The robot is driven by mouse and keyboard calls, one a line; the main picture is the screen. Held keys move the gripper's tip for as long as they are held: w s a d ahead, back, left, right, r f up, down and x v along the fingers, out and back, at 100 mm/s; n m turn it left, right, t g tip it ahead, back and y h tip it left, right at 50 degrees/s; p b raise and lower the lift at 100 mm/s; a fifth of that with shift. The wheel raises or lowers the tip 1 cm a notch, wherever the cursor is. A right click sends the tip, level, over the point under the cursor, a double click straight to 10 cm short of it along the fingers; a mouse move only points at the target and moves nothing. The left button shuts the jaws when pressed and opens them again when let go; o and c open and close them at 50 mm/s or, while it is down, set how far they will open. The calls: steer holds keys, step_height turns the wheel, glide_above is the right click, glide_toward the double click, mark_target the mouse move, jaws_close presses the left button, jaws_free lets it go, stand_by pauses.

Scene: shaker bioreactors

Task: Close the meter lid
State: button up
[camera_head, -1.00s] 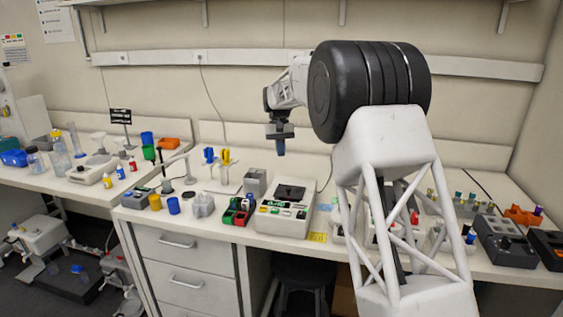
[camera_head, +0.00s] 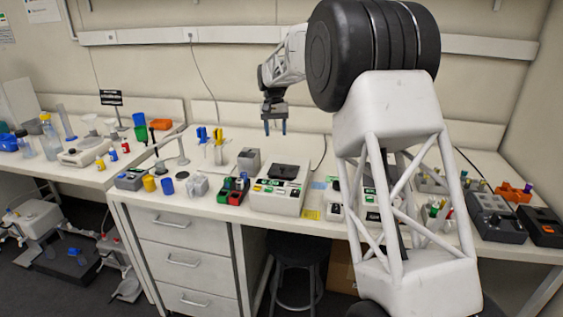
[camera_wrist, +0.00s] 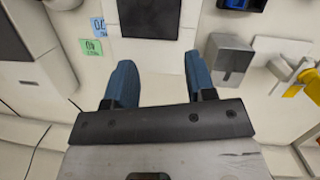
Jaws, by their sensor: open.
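The meter appears to be the beige box (camera_head: 276,198) with green and white labels on its front, standing near the bench's front edge. Its dark lid (camera_head: 283,171) is on its top; I cannot tell its exact angle. In the wrist view the dark lid (camera_wrist: 150,17) shows at the top edge, partly cut off. My gripper (camera_head: 275,127) is above and behind the meter, pointing down, apart from it. Its two blue fingers are spread and empty, as the wrist view of my gripper (camera_wrist: 158,62) also shows.
A grey block (camera_head: 249,161) stands behind the meter, to its left. A red and green rack (camera_head: 233,190) is close at its left. A yellow note (camera_head: 310,214) lies at right. The bench behind the meter is mostly clear.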

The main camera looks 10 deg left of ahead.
mark_target(282, 164)
steer(key=shift+s+d+f+m+t+y, duration=0.2)
steer(key=shift+s+d+f+m+t, duration=0.5)
steer(key=shift+m, duration=1.15)
steer(key=shift+s+d+f+m+t+y, duration=0.1)
steer(key=shift+s+d+f+m+y, duration=0.25)
steer(key=shift+s+m, duration=1.15)
steer(key=shift+s+d+f+m+t+y, duration=0.1)
steer(key=shift+s+d+f+m+t, duration=0.45)
steer(key=shift+m, duration=1.7)
steer(key=shift+w+d, duration=0.15)
steer(key=shift+f, duration=3.8)
jaws_close()
